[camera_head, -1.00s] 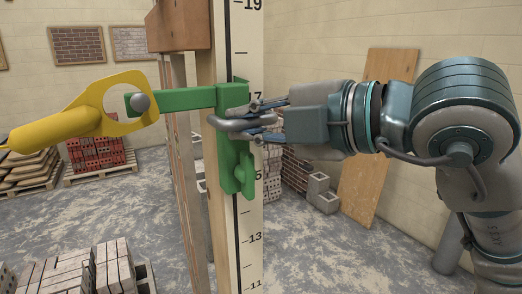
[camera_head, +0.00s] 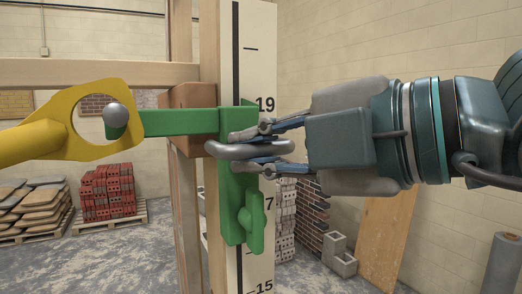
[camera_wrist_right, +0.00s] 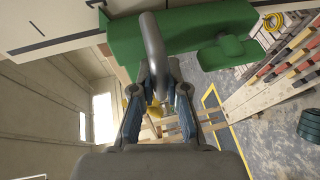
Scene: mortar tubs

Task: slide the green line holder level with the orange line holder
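The green line holder (camera_head: 238,190) sits on a pale upright staff (camera_head: 258,75) with black numbers, its top edge by the 19 mark. Its green arm points left and ends in a grey knob. My right gripper (camera_head: 262,148) comes in from the right, its fingers closed on the grey handle (camera_head: 225,150) of the holder. The wrist view shows the handle (camera_wrist_right: 154,50) between the fingertips and the green body (camera_wrist_right: 185,30) beyond. A yellow eye-ended piece (camera_head: 90,135) surrounds the knob. I cannot make out the orange line holder. My left gripper is not in view.
A wooden frame with a crossbeam (camera_head: 95,73) stands behind the staff. Red bricks (camera_head: 108,190) and sacks (camera_head: 30,208) lie on pallets at the back left. Grey blocks (camera_head: 338,255) and a leaning board (camera_head: 385,235) stand at the right, behind my arm.

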